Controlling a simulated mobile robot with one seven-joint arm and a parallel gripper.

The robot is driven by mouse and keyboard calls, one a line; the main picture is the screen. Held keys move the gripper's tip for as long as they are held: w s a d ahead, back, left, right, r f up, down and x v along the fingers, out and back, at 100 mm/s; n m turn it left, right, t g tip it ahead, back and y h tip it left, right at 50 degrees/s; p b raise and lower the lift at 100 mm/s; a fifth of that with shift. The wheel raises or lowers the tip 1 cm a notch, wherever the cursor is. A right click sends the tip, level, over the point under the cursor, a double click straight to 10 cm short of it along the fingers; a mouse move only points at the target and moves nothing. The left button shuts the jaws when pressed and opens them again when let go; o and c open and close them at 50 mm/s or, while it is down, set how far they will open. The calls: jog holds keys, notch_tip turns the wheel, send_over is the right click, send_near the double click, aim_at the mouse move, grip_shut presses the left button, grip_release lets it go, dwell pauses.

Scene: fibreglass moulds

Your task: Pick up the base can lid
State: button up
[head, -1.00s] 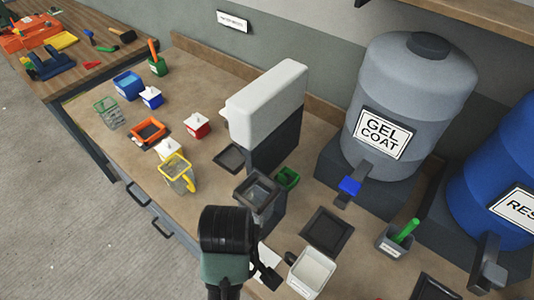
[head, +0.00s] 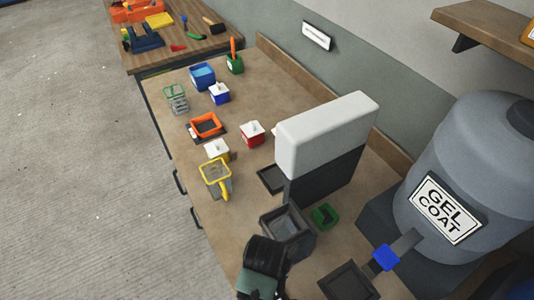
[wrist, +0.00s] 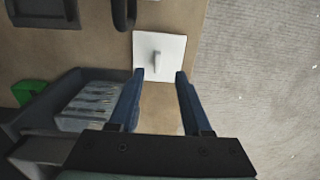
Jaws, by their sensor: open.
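A white square lid (wrist: 160,52) with a small light handle on top lies flat on the bench in the wrist view. It looks like the base can lid. My gripper (wrist: 159,74) has its two blue fingers apart, with nothing between them. The fingertips point at the lid's near edge, one towards each side; I cannot tell the height gap. In the head view my gripper's dark wrist (head: 266,255) is at the bottom, and I cannot make out the lid there.
A grey open container (head: 287,222) stands close beside my gripper; a grey bin with a slotted insert (wrist: 88,105) is left of the fingers. A tall white-topped block (head: 325,130) and the gel coat drum (head: 455,165) stand behind. The bench edge is right in the wrist view.

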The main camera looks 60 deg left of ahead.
jog(key=shift+w+a+f+p, duration=0.15)
jog(key=shift+f+p, duration=0.4)
jog(key=shift+f, duration=2.05)
grip_shut()
